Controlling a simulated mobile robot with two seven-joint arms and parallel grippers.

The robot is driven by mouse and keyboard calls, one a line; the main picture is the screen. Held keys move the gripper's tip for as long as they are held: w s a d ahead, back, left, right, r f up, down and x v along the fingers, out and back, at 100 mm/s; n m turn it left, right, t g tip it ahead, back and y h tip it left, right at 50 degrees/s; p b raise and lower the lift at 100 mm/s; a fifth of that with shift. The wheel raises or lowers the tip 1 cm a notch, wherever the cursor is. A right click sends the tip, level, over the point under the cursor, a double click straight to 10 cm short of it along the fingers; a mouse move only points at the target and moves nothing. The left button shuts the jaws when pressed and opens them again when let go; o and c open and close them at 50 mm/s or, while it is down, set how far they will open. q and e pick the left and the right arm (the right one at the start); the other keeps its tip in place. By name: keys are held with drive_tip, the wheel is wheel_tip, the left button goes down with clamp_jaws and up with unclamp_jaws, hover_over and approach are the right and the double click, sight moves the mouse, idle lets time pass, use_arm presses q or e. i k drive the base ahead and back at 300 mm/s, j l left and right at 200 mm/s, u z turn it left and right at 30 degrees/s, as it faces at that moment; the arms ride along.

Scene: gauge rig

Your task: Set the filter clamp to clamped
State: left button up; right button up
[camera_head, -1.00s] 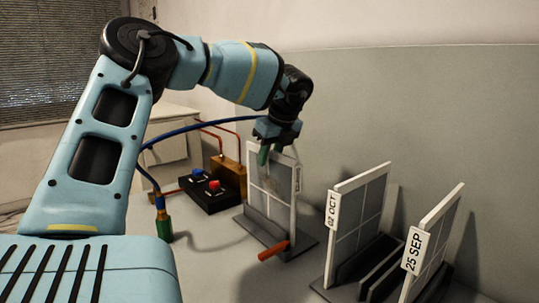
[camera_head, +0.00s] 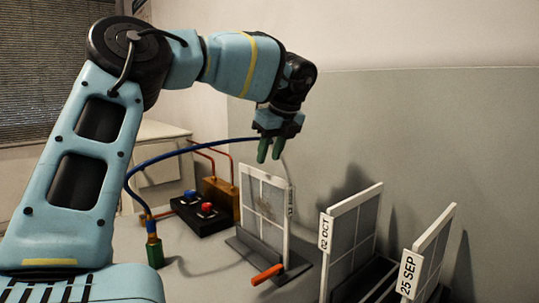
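The filter clamp is a dark base (camera_head: 300,264) with an orange lever (camera_head: 267,275) at its front. The lever lies low and nearly level, pointing towards the front left. A white-framed filter panel (camera_head: 264,208) with a grey, smudged mesh stands upright in the base. My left gripper (camera_head: 269,158) hangs just above the panel's top edge, with its green fingers pointing down. A narrow gap shows between the fingers and nothing is held. My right gripper is not in view.
Two more framed panels, labelled 02 OCT (camera_head: 354,235) and 25 SEP (camera_head: 430,255), stand in a dark rack at the right. A black box with blue and red knobs (camera_head: 202,213) stands at the left, near a blue hose (camera_head: 160,164) with a green end (camera_head: 154,251).

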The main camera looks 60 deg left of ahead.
sight(278, 270)
drive_tip(key=k, duration=1.5)
